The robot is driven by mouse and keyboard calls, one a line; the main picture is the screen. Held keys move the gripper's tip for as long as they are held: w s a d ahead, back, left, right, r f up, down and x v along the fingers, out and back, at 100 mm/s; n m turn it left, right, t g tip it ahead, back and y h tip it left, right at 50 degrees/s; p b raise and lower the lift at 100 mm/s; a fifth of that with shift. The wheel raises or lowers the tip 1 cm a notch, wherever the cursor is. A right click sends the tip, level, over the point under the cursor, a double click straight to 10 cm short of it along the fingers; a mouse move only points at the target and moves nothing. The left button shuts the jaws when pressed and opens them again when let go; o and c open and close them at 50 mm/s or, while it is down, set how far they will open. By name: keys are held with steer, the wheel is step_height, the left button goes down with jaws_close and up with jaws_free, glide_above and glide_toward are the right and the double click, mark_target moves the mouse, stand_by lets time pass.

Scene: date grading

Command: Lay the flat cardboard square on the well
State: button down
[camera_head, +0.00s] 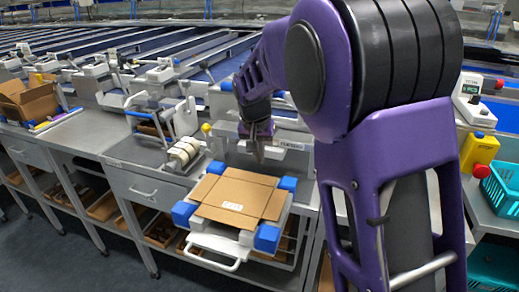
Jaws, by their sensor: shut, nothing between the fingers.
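The flat cardboard square (238,196), brown with crease lines and a small white label near its front, lies level between blue corner blocks (267,238). These blocks belong to the white well (213,243), which has a handle at its front. The cardboard covers the well's opening, so its inside is hidden. My gripper (258,157) is shut and empty. It points down just behind the cardboard's back edge and appears apart from it.
White rollers (184,151) stand on the bench left of the well. An open cardboard box (27,99) sits at the far left. At the right are a yellow box with a red button (480,152) and a teal crate (503,190). My purple arm hides part of the bench.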

mark_target(259, 177)
steer(key=shift+x, duration=2.15)
steer(key=shift+s+a, duration=0.15)
steer(key=shift+s, duration=0.9)
steer(key=shift+w, duration=0.1)
steer(key=shift+r, duration=0.15)
